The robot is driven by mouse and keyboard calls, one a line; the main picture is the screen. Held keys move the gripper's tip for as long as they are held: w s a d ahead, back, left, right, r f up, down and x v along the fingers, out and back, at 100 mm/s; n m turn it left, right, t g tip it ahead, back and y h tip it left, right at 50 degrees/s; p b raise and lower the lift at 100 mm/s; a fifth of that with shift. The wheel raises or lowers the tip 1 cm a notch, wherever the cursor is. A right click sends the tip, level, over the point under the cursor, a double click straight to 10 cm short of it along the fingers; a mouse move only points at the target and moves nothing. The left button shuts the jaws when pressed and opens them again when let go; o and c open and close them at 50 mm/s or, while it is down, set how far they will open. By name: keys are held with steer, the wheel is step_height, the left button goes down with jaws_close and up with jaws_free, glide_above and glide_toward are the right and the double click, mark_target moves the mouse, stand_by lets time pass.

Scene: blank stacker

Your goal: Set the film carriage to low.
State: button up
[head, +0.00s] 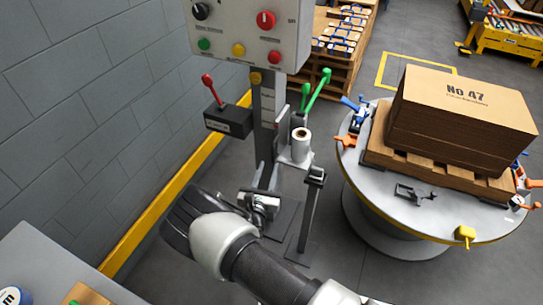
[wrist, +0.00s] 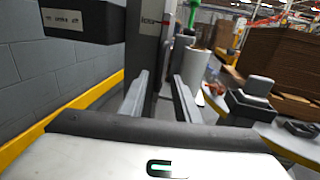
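The film carriage (head: 290,160) is a grey bracket on the dark mast (head: 263,110), holding a white film roll (head: 300,148) upright. It sits part-way down the mast, well below the control panel. The roll also shows in the wrist view (wrist: 197,68), right of the mast. My gripper (head: 266,176) is low beside the mast, below and left of the roll. In the wrist view my gripper (wrist: 160,85) has its two fingers apart with nothing between them. A green-handled lever (head: 318,90) stands behind the roll. Whether the fingers touch the mast cannot be told.
A control panel (head: 255,30) with knobs and buttons tops the mast. A dark box (head: 228,122) with a red lever (head: 210,86) juts left. A short black-capped post (head: 311,205) stands right of my gripper. A round turntable (head: 385,215) bears a loaded pallet. A block wall (head: 95,100) closes the left.

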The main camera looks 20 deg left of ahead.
steer(key=s+d+p, duration=0.1)
steer(key=s, duration=0.8)
steer(key=shift+w, duration=0.1)
